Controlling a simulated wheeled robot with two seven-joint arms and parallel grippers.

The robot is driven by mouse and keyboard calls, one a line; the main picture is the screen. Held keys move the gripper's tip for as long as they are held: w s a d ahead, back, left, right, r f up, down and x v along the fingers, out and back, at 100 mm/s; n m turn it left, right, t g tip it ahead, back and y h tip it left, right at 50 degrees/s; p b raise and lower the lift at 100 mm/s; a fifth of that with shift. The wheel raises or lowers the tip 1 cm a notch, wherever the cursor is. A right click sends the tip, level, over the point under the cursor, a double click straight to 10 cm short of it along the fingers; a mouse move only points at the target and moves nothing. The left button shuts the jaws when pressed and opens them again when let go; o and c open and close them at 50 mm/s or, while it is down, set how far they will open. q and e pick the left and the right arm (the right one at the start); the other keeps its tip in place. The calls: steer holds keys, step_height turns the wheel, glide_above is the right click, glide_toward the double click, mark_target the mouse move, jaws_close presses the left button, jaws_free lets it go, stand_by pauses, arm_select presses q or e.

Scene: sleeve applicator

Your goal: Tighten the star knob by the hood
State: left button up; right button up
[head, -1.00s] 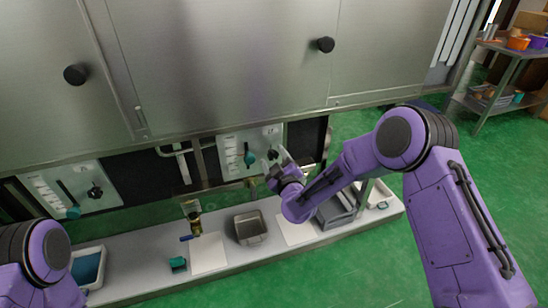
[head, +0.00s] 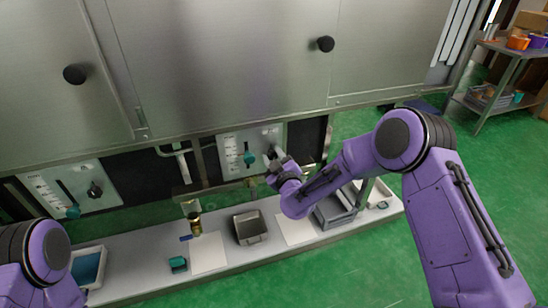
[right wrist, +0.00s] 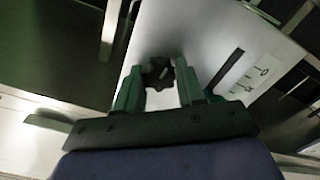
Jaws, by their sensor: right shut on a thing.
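The black star knob (right wrist: 158,72) is on a pale control panel (right wrist: 200,35) in the right wrist view. My right gripper (right wrist: 158,88) has its two green fingers on either side of the knob and is shut on it. In the head view this panel (head: 228,147) is under the steel hood (head: 230,60), and my right gripper (head: 272,156) is at its right side, largely covering the knob. A second black star knob (head: 94,190) is on the left panel (head: 47,184). My left gripper is out of view; only part of that arm shows.
A teal slider handle (head: 249,158) is close left of my right gripper. Below, the grey ledge (head: 225,268) holds a metal pan (head: 249,240), white sheets (head: 209,252) and a blue tray (head: 88,266). A shelf rack (head: 490,85) stands far right on open green floor.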

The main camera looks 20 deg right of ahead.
steer(key=m, duration=0.5)
steer(key=shift+b, duration=0.35)
steer(key=m, duration=0.5)
steer(key=shift+d+m+b, duration=0.1)
steer(key=shift+m+b, duration=0.2)
steer(key=shift+b, duration=0.1)
steer(key=m+b, duration=0.1)
steer(key=m, duration=0.3)
steer(key=shift+d, duration=0.1)
steer(key=m+b, duration=0.1)
steer(key=m, duration=0.4)
steer(key=shift+f, duration=0.15)
steer(key=m+b, duration=0.2)
steer(key=m, duration=0.2)
steer(key=shift+f+m, duration=0.15)
steer(key=shift+m, duration=0.15)
steer(key=m+b, duration=0.2)
steer(key=m, duration=0.1)
steer(key=shift+m, duration=0.3)
steer(key=m+b, duration=0.3)
steer(key=m, duration=0.1)
steer(key=shift+f, duration=0.15)
steer(key=shift+m+b, duration=1.25)
steer(key=shift+m, duration=0.35)
